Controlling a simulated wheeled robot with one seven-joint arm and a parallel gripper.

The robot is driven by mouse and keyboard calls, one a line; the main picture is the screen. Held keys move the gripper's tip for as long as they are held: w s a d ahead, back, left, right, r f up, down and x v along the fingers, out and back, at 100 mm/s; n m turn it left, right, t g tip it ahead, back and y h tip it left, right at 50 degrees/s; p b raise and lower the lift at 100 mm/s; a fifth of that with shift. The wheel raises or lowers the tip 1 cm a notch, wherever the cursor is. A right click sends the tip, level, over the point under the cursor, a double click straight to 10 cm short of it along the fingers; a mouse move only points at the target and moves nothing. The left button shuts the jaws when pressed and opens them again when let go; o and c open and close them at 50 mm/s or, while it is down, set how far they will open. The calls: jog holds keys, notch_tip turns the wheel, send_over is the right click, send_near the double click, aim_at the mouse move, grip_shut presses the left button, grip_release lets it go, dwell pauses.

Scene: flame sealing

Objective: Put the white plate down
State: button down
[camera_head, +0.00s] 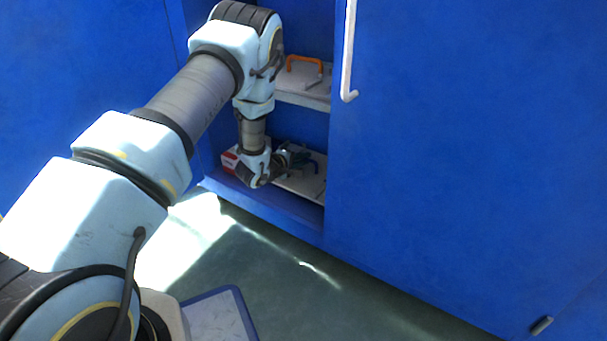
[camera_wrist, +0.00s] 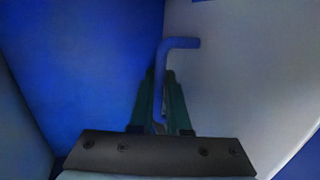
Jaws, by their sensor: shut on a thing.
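A white plate (camera_head: 306,186) with a blue handle lies in the lower part of the open blue cupboard. In the wrist view the plate (camera_wrist: 245,80) fills the right side as a pale flat surface. Its blue bent handle (camera_wrist: 182,43) stands between the fingers. My gripper (camera_wrist: 161,75) is shut on this handle. In the head view my gripper (camera_head: 292,157) reaches down into the lower compartment and partly hides the plate. I cannot tell whether the plate's underside touches the cupboard floor.
Another pale plate (camera_head: 309,84) with an orange handle (camera_head: 304,62) is on the shelf above. A red and white box (camera_head: 229,160) stands left of my gripper, partly hidden. The blue cupboard door (camera_head: 450,150) with a white handle (camera_head: 348,60) borders the opening at right.

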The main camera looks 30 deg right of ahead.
aim_at(305, 168)
notch_tip(305, 168, down, 4)
jog(key=shift+r+b, duration=0.1)
jog(key=shift+b, duration=0.9)
jog(key=shift+r, duration=0.1)
jog(key=c, duration=0.9)
grip_release()
jog(key=p+v, duration=0.5)
jog(key=v, duration=0.7)
